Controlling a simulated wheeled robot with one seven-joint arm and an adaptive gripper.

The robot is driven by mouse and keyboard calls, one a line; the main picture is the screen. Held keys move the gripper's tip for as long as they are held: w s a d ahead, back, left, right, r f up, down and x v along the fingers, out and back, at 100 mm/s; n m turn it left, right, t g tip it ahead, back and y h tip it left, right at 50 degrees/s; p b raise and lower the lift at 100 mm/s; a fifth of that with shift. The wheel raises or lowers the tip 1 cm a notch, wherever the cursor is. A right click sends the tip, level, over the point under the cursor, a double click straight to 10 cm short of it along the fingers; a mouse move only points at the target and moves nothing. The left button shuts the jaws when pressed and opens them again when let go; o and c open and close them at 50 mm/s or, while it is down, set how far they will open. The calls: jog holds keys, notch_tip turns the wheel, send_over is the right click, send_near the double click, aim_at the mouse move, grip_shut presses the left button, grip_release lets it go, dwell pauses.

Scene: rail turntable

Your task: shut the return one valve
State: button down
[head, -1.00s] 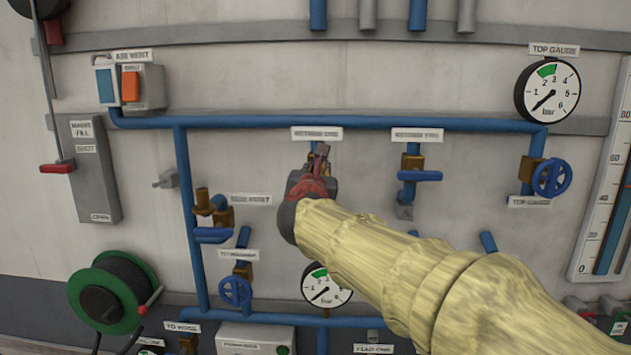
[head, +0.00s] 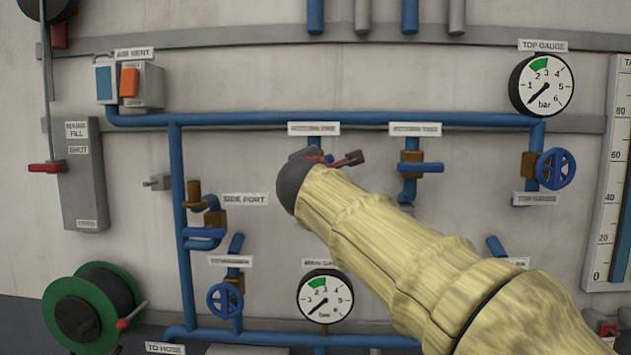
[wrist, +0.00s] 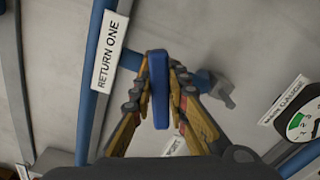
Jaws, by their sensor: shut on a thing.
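The return one valve's blue lever (wrist: 160,92) stands between my gripper's fingers in the wrist view. My gripper (wrist: 160,68) is shut on it, a finger on each long side. The lever lies roughly crosswise to its short blue branch pipe (wrist: 207,80). The RETURN ONE label (wrist: 109,50) is beside it, by the main blue pipe (wrist: 93,100).
The neighbouring valve with a blue lever (head: 421,167) is close on the right, its lever level. The side port valve (head: 207,225) is at lower left and a round gauge (head: 325,296) is below my wrist. A blue handwheel (head: 555,168) is farther right.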

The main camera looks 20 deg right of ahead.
jog(key=m+b, duration=0.2)
jog(key=m, duration=0.1)
jog(key=m+b, duration=0.1)
jog(key=b, duration=0.1)
jog(key=shift+f+m, duration=0.3)
dwell(0.4)
jog(key=c, duration=1.7)
grip_release()
jog(key=shift+r, duration=0.1)
jog(key=v, duration=1.2)
